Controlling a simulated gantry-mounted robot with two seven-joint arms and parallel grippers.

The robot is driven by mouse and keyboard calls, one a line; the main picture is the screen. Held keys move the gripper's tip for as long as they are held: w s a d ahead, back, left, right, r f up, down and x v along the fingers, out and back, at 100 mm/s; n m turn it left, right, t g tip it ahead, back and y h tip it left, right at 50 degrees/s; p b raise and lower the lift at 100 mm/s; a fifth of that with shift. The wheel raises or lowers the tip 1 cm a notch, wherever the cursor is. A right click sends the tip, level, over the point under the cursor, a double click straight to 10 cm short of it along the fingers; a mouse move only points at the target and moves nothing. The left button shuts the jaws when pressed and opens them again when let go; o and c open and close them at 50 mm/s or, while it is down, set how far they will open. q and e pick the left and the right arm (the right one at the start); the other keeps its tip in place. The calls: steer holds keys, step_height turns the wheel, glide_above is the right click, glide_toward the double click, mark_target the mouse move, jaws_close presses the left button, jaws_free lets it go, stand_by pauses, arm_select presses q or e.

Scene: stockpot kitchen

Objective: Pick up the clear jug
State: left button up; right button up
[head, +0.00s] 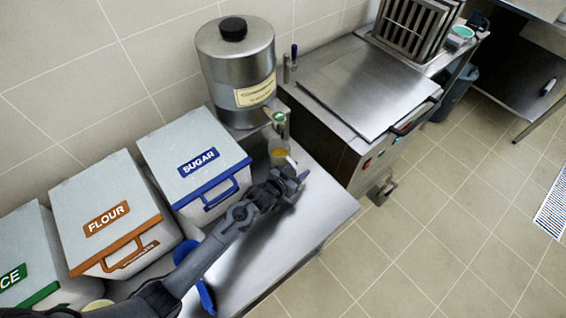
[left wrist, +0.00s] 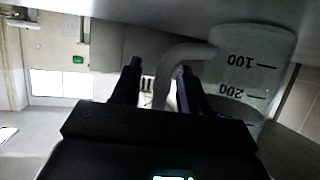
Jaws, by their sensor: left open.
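The clear jug (head: 279,150) stands on the steel counter below the tap of the steel dispenser, with something yellow showing in it. In the left wrist view the jug (left wrist: 250,72) is upside down in the picture, with dark marks of 100 and 200 on its wall. Its pale curved handle (left wrist: 178,53) reaches in between my finger tips. My left gripper (head: 297,179) is open right beside the jug, on its near side; it also shows in the left wrist view (left wrist: 158,70). I cannot tell whether a finger touches the handle. My right gripper is out of view.
The steel dispenser (head: 236,70) stands behind the jug. The sugar bin (head: 195,160) and flour bin (head: 105,210) stand to the left, near my left arm. A blue item (head: 205,297) lies on the counter (head: 255,265). A steel appliance (head: 350,85) is at the right.

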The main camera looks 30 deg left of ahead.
arm_select(q)
jaws_close()
steer(key=shift+r, duration=0.2)
stand_by(0.5)
